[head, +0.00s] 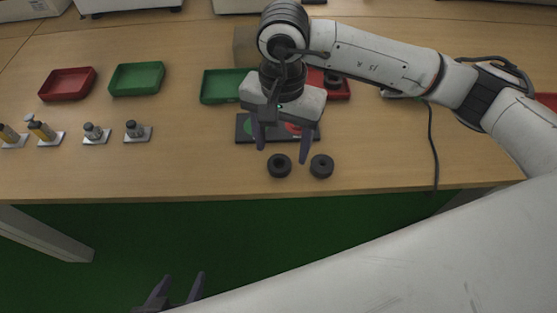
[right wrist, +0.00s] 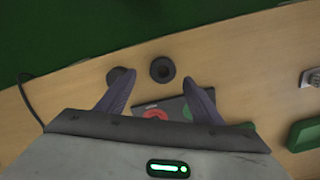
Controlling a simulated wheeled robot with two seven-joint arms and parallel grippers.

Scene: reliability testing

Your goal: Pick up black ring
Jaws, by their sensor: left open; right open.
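Two black rings lie flat near the table's front edge: a left ring (head: 279,165) and a right ring (head: 321,166). In the right wrist view, one ring (right wrist: 162,69) shows between the fingertips and slightly beyond them; the other (right wrist: 119,73) is partly hidden by the left finger. My right gripper (head: 283,150) is open and empty, pointing down above the table just behind the rings; it also shows in the right wrist view (right wrist: 155,82). My left gripper (head: 182,281) is open and empty at the bottom, over the green floor in front of the table.
A dark pad (head: 244,134) with green and red circles lies under my right gripper. Behind are a green tray (head: 214,88) and a red tray holding a dark ring (head: 332,80). Red (head: 67,84) and green (head: 137,78) trays and several small fittings stand left. A cable crosses the right.

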